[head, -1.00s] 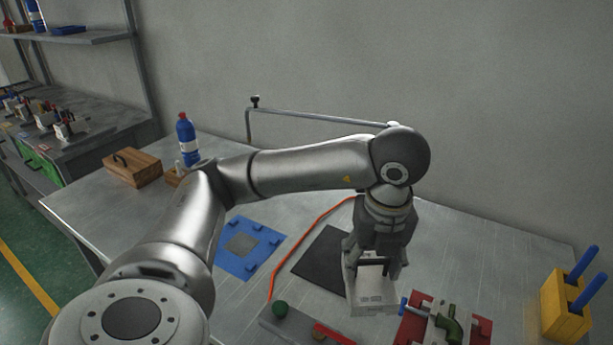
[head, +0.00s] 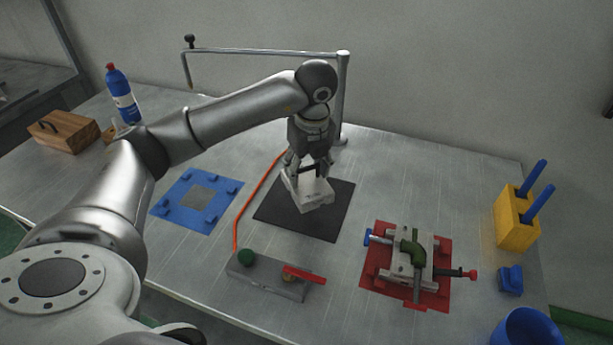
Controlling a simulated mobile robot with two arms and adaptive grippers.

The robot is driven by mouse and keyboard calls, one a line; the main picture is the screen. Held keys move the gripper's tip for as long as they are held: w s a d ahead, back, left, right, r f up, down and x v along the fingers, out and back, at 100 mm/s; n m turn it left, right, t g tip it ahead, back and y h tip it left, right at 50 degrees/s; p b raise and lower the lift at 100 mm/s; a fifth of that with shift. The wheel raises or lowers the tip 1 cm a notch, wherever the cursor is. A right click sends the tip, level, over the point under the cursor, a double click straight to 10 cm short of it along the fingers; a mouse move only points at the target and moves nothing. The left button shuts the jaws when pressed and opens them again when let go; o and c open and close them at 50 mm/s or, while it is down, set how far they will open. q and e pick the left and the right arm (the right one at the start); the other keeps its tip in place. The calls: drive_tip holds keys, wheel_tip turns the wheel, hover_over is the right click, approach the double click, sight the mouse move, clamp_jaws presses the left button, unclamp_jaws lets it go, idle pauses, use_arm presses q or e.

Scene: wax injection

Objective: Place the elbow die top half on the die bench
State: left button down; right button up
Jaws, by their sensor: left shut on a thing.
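The elbow die top half is a pale grey block (head: 316,197) with a dark handle on top. My left gripper (head: 307,171) is shut on that handle and holds the block roughly level over the black mat (head: 334,218). I cannot tell whether its underside touches the mat. The grey metal bench (head: 395,190) spreads under everything. A green elbow piece (head: 412,249) lies in a grey clamped fixture (head: 399,268) on a red plate (head: 372,273), to the right of my left gripper. My right gripper is not in view.
A blue frame plate (head: 169,211) lies left of the mat. A yellow holder (head: 514,229) and blue cup (head: 525,330) stand at right. A post with a horizontal arm (head: 343,95) rises behind.

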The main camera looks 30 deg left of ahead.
sight(307, 174)
use_arm(q)
drive_tip(key=shift+w+a+f, duration=0.4)
drive_tip(key=shift+w+f, duration=0.25)
drive_tip(key=shift+f, duration=0.2)
drive_tip(key=f, duration=0.1)
drive_tip(key=f+p, duration=0.1)
drive_tip(key=f, duration=0.1)
drive_tip(key=shift+w+a+p, duration=0.2)
drive_tip(key=shift+w+p, duration=0.05)
drive_tip(key=shift+p, duration=0.05)
drive_tip(key=shift+f, duration=0.4)
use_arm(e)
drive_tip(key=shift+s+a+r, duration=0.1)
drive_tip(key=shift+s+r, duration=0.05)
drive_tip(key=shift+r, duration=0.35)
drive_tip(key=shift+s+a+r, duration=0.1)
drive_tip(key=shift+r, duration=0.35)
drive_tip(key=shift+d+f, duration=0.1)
use_arm(q)
drive_tip(key=c, duration=0.5)
unclamp_jaws()
drive_tip(key=shift+s+f, duration=0.1)
drive_tip(key=shift+f, duration=0.05)
drive_tip(key=shift+c, duration=0.2)
